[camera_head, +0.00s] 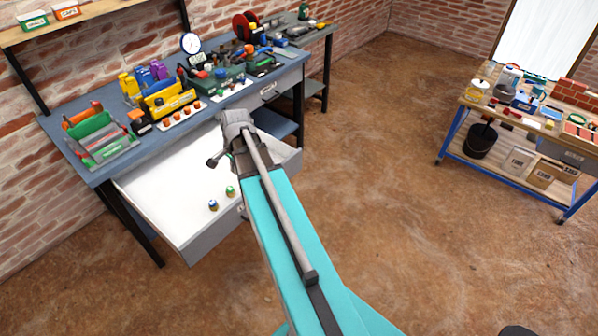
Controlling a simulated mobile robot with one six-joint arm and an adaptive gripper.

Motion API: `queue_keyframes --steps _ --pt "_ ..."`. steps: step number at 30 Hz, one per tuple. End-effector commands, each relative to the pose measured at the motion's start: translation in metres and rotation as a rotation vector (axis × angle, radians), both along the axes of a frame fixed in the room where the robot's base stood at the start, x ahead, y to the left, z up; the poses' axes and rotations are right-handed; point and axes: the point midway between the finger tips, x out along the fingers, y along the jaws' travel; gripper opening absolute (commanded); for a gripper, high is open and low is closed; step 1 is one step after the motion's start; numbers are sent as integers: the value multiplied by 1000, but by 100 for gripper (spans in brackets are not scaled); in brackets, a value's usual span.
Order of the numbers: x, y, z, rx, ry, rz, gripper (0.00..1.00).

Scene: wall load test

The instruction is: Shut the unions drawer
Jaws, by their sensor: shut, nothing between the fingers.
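A drawer (160,195) with a white inside and grey walls stands pulled out from under the blue workbench. It is the only open drawer in view; I cannot read a label on it. Two small fittings, one with a blue top (213,205) and one with a green top (230,191), lie near its front. My teal arm crosses over the drawer and hides part of its front and right side.
The workbench (75,155) carries a tool tote, coloured bins, a gauge and several fittings. A shut drawer (275,88) is at its right. A wheeled cart (470,150) stands at the far right. The brown floor (390,200) between them is clear.

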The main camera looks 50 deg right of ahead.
Motion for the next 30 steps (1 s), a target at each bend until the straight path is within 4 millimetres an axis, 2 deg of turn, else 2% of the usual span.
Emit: queue_keyframes --steps 1,11,21,27,30 --pt "3 -21 -15 15 -4 -91 0" --pt "-5 -132 -58 130 -29 -678 0" --pt "-37 -249 -100 275 -56 -1266 0" --pt "-57 -297 -114 347 -69 -1510 0" --pt "-64 -309 -117 369 -72 -1579 0"
